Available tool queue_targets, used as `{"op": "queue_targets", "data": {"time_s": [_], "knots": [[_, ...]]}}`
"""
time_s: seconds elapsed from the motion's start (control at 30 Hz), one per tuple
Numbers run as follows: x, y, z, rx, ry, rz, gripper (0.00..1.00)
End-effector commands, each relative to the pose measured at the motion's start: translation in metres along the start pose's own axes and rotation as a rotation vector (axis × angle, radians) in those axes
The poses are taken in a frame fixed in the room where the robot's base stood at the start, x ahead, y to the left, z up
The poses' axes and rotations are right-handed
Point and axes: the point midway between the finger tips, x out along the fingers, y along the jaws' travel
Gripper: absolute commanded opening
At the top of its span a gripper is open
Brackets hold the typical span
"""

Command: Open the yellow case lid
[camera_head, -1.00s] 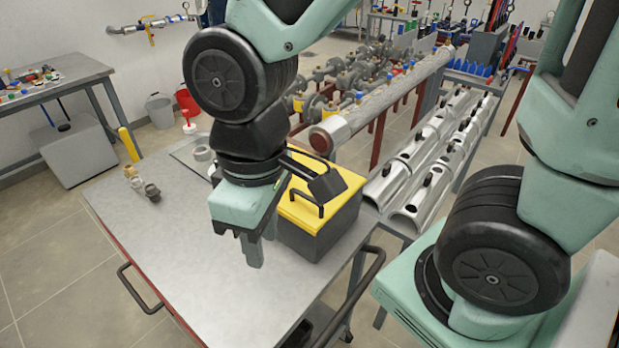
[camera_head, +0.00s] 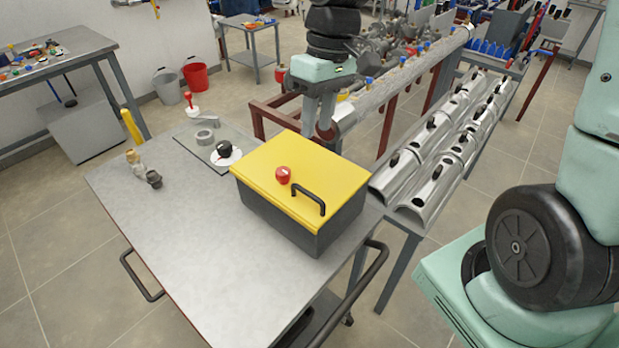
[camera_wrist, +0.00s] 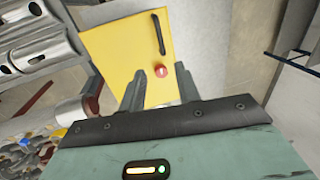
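The case with a yellow lid (camera_head: 300,168) and dark grey body (camera_head: 285,222) stands on the metal work table. Its lid is shut. A black handle (camera_head: 309,199) and a red knob (camera_head: 283,175) are on top of the lid. In the wrist view the yellow lid (camera_wrist: 120,45) lies beyond my fingertips, with the handle (camera_wrist: 159,34) and red knob (camera_wrist: 161,71) showing. My gripper (camera_head: 318,125) is beyond the far side of the case in the head view, apart from the handle. Its two fingers (camera_wrist: 160,84) are spread with nothing between them.
The table (camera_head: 195,255) is bare in front and left of the case. Metal half-shells (camera_head: 440,150) and a long pipe (camera_head: 400,85) are to the right and behind.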

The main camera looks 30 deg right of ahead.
Motion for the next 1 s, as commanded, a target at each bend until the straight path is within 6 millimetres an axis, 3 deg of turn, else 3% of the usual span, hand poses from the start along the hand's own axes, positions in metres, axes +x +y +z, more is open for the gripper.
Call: {"op": "queue_targets", "data": {"time_s": [0.5, 0.7, 1.0], "knots": [[0.107, -0.002, 0.001, -0.003, -0.005, -0.003, 0.33], [0.129, -0.001, 0.0, -0.003, -0.002, -0.001, 0.33], [0.135, -0.001, 0.0, -0.001, 0.001, 0.0, 0.33]]}}
